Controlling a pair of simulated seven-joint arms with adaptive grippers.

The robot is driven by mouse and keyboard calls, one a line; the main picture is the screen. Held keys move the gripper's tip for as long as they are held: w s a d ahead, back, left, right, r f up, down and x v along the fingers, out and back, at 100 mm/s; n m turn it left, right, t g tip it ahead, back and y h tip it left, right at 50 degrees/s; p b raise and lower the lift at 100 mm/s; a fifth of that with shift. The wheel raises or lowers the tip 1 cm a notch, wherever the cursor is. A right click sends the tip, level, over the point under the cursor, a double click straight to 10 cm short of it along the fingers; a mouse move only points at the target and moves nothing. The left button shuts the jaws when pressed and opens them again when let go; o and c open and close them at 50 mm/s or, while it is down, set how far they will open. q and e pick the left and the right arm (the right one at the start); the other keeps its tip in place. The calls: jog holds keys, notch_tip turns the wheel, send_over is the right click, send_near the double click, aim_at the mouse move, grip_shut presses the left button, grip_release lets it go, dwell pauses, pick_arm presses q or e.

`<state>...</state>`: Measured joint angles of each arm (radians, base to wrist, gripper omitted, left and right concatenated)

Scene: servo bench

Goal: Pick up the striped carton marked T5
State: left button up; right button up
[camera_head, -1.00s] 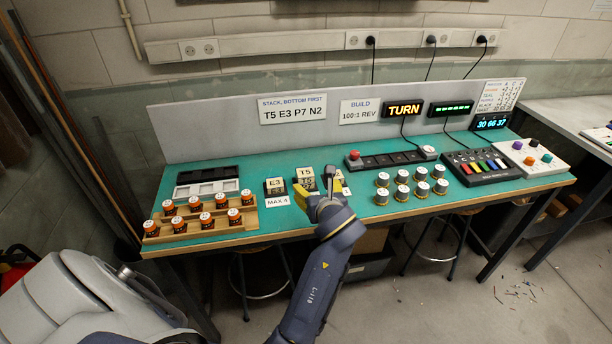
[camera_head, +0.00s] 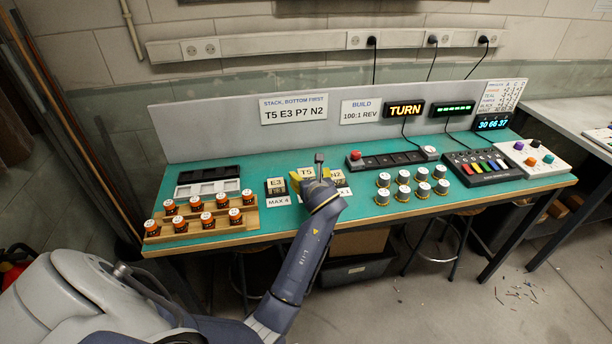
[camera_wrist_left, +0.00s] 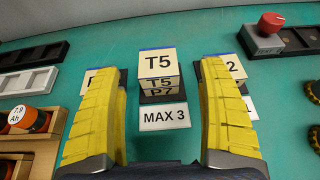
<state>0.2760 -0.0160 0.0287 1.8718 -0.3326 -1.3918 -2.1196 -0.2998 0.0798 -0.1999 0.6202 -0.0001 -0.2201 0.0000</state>
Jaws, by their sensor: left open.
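The carton marked T5 (camera_wrist_left: 158,63) is cream with a blue edge stripe and sits on top of a stack in the left wrist view. Below it show faces reading T5 and P7, above a MAX 3 card (camera_wrist_left: 164,117). In the head view the T5 carton (camera_head: 306,172) is partly hidden by my left gripper (camera_head: 315,182). In the left wrist view my left gripper (camera_wrist_left: 160,115) has its yellow fingers wide apart, one on each side of the stack in the picture, with nothing between them. My right gripper is not in view.
An E3 carton (camera_head: 276,184) stands left of the T5 stack, and another stack (camera_head: 339,179) stands close on the right. Green bench (camera_head: 290,222) shows bare in front.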

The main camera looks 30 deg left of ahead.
aim_at(306, 174)
pick_arm(q)
jog(key=shift+x, duration=2.45)
jog(key=shift+s+a+f, duration=0.1)
jog(key=shift+s+f, duration=0.1)
jog(key=c, duration=1.3)
jog(key=shift+r, duration=0.15)
